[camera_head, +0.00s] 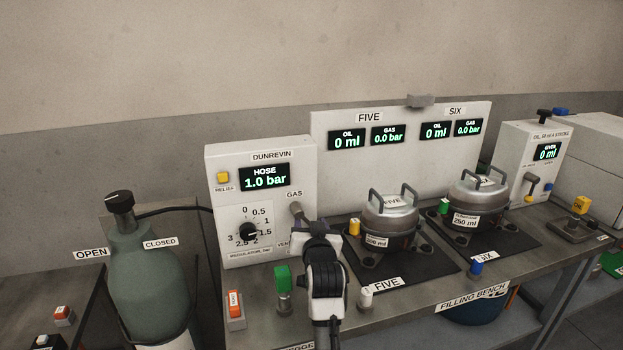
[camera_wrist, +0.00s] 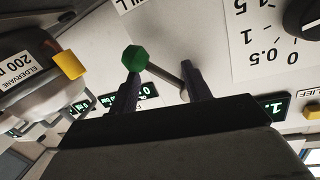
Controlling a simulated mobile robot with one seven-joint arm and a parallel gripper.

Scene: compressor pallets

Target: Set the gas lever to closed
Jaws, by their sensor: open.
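The gas lever shows in the wrist view as a thin metal rod with a green knob (camera_wrist: 135,58), on the white panel. In the head view the white DUNREVIN panel (camera_head: 217,163) carries the GAS label; my gripper (camera_head: 318,240) is in front of its lower right and hides most of the lever. In the wrist view my gripper (camera_wrist: 160,75) is open, its two dark fingers on either side of the rod, the knob near the left finger. I cannot tell whether a finger touches it. A partly cut-off label ending in "ILL" lies above the knob.
The regulator dial (camera_head: 248,231) is left of my gripper. A green-capped fitting (camera_head: 283,279) and an orange switch (camera_head: 235,304) stand on the bench. Compressor FIVE (camera_head: 390,217) is close on the right. A green gas cylinder (camera_head: 150,275) stands at left.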

